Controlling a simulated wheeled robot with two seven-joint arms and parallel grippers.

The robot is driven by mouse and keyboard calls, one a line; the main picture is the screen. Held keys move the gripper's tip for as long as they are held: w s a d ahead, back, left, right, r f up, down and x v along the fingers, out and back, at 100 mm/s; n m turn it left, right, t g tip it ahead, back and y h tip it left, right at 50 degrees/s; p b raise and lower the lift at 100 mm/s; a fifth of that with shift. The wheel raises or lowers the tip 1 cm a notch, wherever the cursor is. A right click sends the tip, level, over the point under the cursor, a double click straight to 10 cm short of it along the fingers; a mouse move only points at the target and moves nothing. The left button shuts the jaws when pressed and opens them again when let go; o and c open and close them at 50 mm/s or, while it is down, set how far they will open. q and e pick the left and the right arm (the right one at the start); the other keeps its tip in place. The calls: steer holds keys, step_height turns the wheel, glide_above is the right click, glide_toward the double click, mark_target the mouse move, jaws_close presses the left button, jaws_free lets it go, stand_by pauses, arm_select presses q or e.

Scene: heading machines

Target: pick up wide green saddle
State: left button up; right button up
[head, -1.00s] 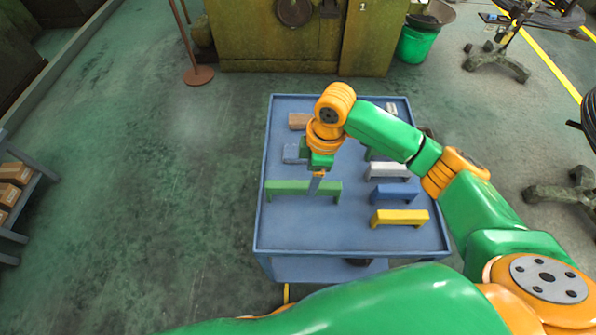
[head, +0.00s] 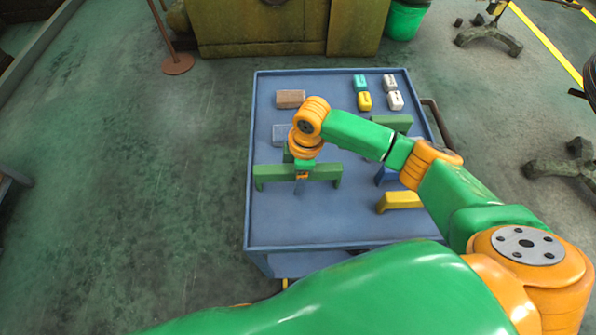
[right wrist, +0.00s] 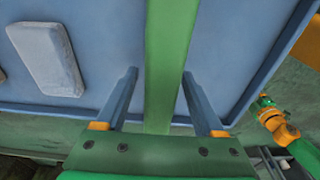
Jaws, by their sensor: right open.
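The wide green saddle (head: 268,172) stands on the blue cart top, left of the middle, as a long low bridge with a leg at each end. My right gripper (head: 301,186) is at the middle of its span from above. In the right wrist view the open right gripper (right wrist: 160,74) has one finger on each side of the green saddle (right wrist: 168,45), with gaps visible.
The blue cart (head: 300,232) also holds a smaller green saddle (head: 393,122), a blue saddle (head: 385,175), a yellow saddle (head: 400,201), a brown block (head: 290,98), a grey-blue block (head: 281,134) and small boxes (head: 364,101). The cart's front area is clear.

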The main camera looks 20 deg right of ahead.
steer(key=shift+a+f, duration=0.1)
steer(key=shift+f, duration=0.7)
jaws_close()
